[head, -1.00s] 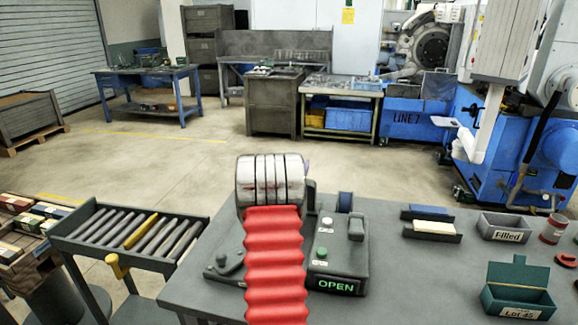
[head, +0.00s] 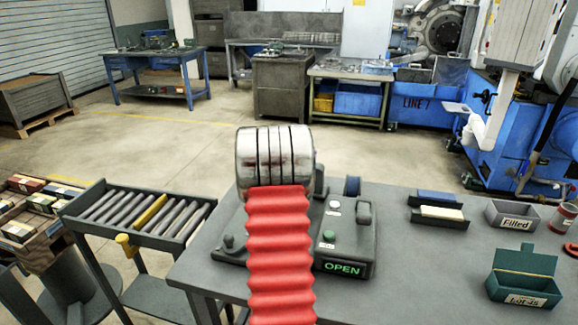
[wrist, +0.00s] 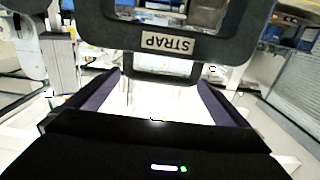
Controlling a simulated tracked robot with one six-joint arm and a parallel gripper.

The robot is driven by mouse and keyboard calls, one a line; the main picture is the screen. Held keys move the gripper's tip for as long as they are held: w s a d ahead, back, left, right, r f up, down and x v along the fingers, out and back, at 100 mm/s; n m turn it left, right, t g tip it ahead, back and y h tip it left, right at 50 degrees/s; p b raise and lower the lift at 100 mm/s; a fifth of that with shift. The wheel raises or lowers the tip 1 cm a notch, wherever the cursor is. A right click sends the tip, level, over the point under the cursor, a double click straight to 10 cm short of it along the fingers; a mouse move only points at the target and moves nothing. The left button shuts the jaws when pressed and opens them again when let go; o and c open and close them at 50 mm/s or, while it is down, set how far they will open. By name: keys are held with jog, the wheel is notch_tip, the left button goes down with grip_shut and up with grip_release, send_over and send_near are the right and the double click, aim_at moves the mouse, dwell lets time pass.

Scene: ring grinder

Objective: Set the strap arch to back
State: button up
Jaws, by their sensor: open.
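In the wrist view, the strap arch (wrist: 245,50) is a dark grey frame with a plate reading STRAP upside down. It spans the upper part of the picture, just beyond my gripper (wrist: 160,76). The two dark, purple-lined fingers are spread apart with nothing held between them. A smaller dark loop shows below the plate, between the fingers; I cannot tell whether they touch it. In the head view, my arm's metal wrist and red bellows hide my gripper and most of the arch. A grey control box (head: 357,222) with a lit OPEN sign stands right of my arm.
A roller rack (head: 150,243) stands left.

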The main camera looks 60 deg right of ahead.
jog(key=v, duration=0.8)
dwell(0.5)
